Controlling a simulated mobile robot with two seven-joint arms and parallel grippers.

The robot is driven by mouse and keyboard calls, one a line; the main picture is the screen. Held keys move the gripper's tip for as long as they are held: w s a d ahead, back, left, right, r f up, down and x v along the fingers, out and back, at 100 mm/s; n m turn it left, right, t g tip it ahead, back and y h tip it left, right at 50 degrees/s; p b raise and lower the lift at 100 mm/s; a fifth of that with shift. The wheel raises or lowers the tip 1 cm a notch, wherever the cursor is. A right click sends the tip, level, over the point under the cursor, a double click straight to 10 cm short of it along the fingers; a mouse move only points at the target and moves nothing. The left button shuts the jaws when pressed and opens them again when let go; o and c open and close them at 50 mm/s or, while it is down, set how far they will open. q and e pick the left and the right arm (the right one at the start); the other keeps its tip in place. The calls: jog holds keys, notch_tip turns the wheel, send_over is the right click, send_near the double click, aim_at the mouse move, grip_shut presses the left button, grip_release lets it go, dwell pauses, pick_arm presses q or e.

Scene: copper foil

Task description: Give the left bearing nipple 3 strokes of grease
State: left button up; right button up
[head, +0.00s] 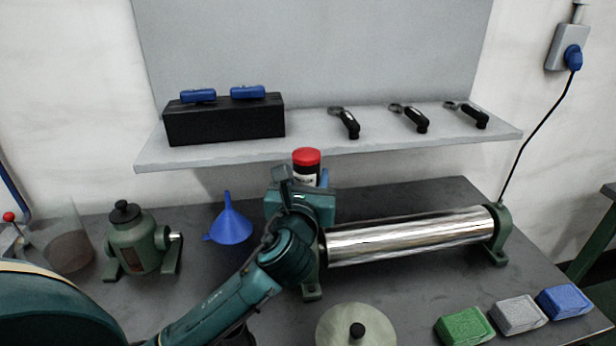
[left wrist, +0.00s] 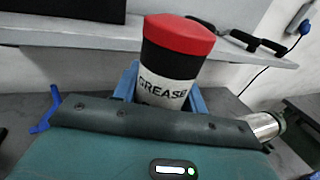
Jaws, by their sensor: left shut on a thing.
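The grease container (head: 306,158) has a red cap, a black band and a white label. It also shows in the left wrist view (left wrist: 172,62), where the label reads "GREASE". My left gripper (head: 313,183) is shut on it, with a blue finger on each side in the left wrist view (left wrist: 163,92). It is held nearly upright, above the left end of the shiny roller (head: 410,236). The left bearing (head: 311,289) is mostly hidden behind my left arm, and its nipple cannot be seen. The right bearing (head: 500,235) stands clear. My right gripper is out of view.
A blue funnel (head: 231,222) and a green pump-like unit (head: 137,243) stand left on the dark bench. A round lidded pot (head: 356,328) and green, grey and blue pads (head: 518,314) lie in front. The shelf (head: 300,138) overhangs the back, holding a black box (head: 225,122) and handles.

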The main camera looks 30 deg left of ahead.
pick_arm(q)
jog(key=shift+f, duration=0.7)
jog(key=shift+r+p, duration=0.95)
jog(key=shift+p, duration=0.05)
jog(key=shift+r, duration=0.1)
jog(key=shift+p, duration=0.45)
